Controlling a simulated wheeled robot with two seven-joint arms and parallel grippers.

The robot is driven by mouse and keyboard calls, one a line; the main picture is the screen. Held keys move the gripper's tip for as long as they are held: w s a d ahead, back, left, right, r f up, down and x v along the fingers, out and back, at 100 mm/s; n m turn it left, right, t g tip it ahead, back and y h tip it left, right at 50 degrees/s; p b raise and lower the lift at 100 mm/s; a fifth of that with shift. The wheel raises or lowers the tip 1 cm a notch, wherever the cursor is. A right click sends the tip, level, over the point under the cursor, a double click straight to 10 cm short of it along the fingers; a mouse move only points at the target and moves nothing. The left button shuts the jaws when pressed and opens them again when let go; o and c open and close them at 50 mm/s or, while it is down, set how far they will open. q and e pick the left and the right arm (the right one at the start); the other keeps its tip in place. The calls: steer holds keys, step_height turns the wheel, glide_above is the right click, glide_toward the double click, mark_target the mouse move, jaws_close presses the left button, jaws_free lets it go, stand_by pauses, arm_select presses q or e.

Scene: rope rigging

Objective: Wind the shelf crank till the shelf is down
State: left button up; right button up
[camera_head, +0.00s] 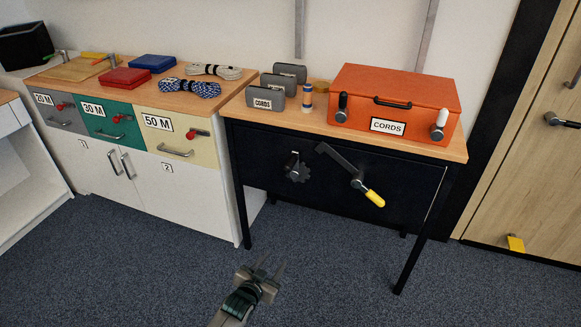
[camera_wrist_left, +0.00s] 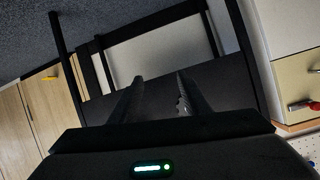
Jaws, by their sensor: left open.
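The crank (camera_head: 360,185) is on the front of the black panel under the right-hand bench. Its yellow handle (camera_head: 374,197) points down and to the right. A dark star-shaped knob (camera_head: 297,170) is left of it on the same panel. I cannot make out a separate shelf that the crank moves. My left gripper (camera_head: 272,265) is low in front of the bench, open and empty, well apart from the crank. In the left wrist view its two fingers (camera_wrist_left: 158,88) are spread towards the dark bench. My right gripper is out of view.
The bench top (camera_head: 465,150) holds an orange CORDS case (camera_head: 397,90), small grey boxes (camera_head: 265,95) and spools. The bench's front leg (camera_head: 412,262) stands right of the crank. Drawer cabinets (camera_head: 200,195) are left and a wooden door (camera_head: 530,150) right. The carpet (camera_head: 340,290) in front is clear.

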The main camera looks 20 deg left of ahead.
arm_select(q)
steer(key=w+a+r+t, duration=0.1)
steer(key=w+r+t, duration=0.1)
steer(key=w+r, duration=0.4)
steer(key=w+a+r+t+b, duration=0.1)
steer(key=w+r, duration=0.6)
steer(key=r, duration=0.7)
steer(key=shift+a+r+m+t, duration=0.3)
steer(key=shift+a+r+t, duration=0.1)
steer(key=shift+t, duration=0.5)
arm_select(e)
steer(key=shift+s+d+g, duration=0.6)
